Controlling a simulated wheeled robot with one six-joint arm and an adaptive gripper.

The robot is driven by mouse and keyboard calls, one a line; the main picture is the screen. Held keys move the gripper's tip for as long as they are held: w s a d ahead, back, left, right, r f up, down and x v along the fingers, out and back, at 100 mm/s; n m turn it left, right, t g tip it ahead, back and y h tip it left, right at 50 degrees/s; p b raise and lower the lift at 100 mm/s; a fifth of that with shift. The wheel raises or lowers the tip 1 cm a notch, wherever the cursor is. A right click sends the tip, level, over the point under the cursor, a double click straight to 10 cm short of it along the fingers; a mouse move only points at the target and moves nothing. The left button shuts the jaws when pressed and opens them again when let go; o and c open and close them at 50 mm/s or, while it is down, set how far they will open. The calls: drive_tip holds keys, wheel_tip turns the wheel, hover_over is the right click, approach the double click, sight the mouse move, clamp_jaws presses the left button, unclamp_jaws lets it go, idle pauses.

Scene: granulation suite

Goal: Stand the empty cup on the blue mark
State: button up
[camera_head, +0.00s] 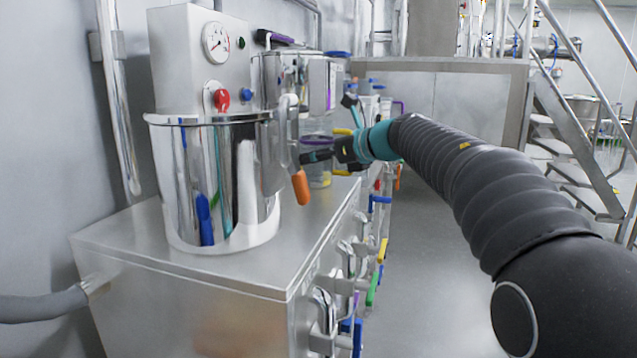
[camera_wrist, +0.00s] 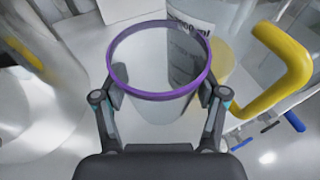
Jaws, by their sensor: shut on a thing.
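The cup (camera_wrist: 158,100) is clear with a purple rim and looks empty in the wrist view. My gripper (camera_wrist: 160,103) has a finger on each side of it and is shut on it. In the head view my gripper (camera_head: 318,156) reaches in from the right over the steel bench, and the cup (camera_head: 317,140) shows there partly, behind the fingers and the steel vessel's handle. I cannot make out the blue mark in either view.
A large steel vessel (camera_head: 222,180) with a gauge and an orange-tipped handle (camera_head: 300,187) stands on the bench (camera_head: 170,248), left of my gripper. A yellow bent handle (camera_wrist: 285,65) is close right of the cup. Coloured valve levers line the bench front; the floor (camera_head: 430,250) is clear.

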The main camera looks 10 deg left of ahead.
sight(328, 172)
drive_tip(key=shift+f+b, duration=0.65)
drive_tip(key=shift+f, duration=1.45)
drive_tip(key=shift+f, duration=0.1)
drive_tip(key=o, duration=1.1)
drive_tip(key=shift+c, duration=0.2)
drive_tip(key=v, duration=1.2)
drive_tip(key=shift+r, duration=0.2)
